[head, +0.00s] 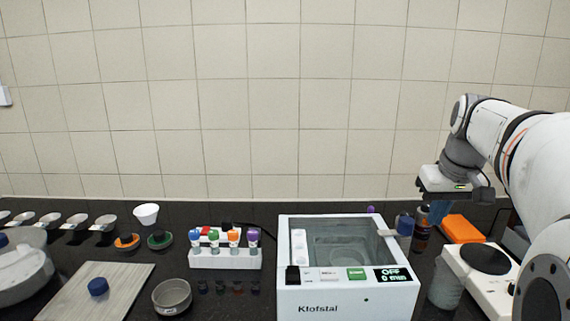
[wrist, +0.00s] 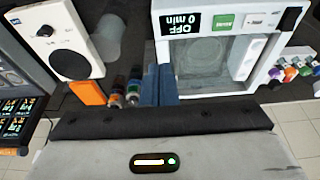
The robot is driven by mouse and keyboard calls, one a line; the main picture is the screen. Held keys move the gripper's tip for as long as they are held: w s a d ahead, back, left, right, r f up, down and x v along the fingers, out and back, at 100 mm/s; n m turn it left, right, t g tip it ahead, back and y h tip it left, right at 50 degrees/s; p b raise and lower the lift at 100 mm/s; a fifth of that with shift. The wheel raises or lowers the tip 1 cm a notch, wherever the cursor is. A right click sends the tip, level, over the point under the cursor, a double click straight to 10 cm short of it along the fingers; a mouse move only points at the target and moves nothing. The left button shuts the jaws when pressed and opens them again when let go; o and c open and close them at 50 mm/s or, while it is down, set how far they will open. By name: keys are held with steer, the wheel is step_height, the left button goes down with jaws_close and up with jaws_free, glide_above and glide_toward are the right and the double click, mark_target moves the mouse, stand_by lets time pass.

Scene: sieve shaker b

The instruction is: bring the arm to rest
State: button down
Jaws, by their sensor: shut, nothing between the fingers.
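My gripper (head: 438,213) hangs from my arm at the right of the head view, above the back of the worktop, just right of the sieve shaker. Its two blue fingers are together with nothing between them; they also show in the wrist view (wrist: 158,85). The white shaker (head: 330,297) has a glass lid that is down, and its display reads OFF and 0 min. The fingertips appear close to the bottles behind them, but I cannot tell the exact gap.
Dark bottles (head: 422,230), an orange block (head: 463,229) and a white hotplate (head: 480,275) stand right of the shaker. A tube rack (head: 225,260), a metal bowl (head: 172,297) and a board (head: 70,300) lie to its left. The tiled wall is behind.

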steer(key=s+a+f, duration=1.4)
steer(key=s+f, duration=0.3)
steer(key=shift+s+a, duration=0.3)
steer(key=shift+s, duration=0.05)
